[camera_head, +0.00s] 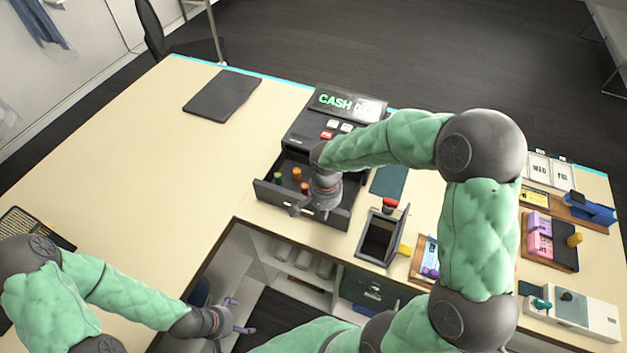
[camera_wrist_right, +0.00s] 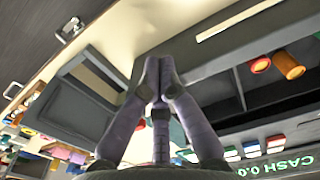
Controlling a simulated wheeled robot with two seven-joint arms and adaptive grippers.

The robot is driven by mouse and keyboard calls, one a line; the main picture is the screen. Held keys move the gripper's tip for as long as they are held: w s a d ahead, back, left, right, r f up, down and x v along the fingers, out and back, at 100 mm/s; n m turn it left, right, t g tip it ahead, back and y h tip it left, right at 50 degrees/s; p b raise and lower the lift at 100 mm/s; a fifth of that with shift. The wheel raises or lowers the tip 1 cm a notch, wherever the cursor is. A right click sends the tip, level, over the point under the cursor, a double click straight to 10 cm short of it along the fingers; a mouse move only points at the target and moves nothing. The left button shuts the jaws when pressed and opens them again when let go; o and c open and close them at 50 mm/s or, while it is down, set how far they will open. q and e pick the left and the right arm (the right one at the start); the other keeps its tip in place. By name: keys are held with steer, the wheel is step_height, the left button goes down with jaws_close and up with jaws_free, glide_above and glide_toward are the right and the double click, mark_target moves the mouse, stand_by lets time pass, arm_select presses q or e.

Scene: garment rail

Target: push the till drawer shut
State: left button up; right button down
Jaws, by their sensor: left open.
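The till drawer (camera_head: 272,193) is dark grey and stands open out of the cash register (camera_head: 303,133). Several orange, red and green cylinders (camera_head: 297,174) sit in its compartments. My right gripper (camera_head: 308,213) is over the drawer at its front edge, and its wrist hides part of the drawer. In the right wrist view its purple fingers (camera_wrist_right: 153,72) come together at the tips with nothing between them, in front of the drawer (camera_wrist_right: 225,52). I cannot tell whether they touch it. My left gripper (camera_head: 238,317) is open and empty, low in front of the counter.
A dark open box (camera_head: 379,238) stands just right of the drawer. A dark flat pad (camera_head: 222,95) lies on the cream counter (camera_head: 150,150), which is largely clear at left. A card terminal (camera_head: 570,308) and blue stapler-like item (camera_head: 590,208) are at right. Shelves (camera_head: 300,262) lie below.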

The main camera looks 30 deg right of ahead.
steer(key=w+d, duration=1.1)
steer(key=d, duration=0.2)
stand_by(2.0)
steer(key=shift+r, duration=0.1)
step_height(320, 180, up, 8)
steer(key=a+p, duration=0.1)
steer(key=p, duration=0.4)
steer(key=shift+s, duration=0.45)
stand_by(0.6)
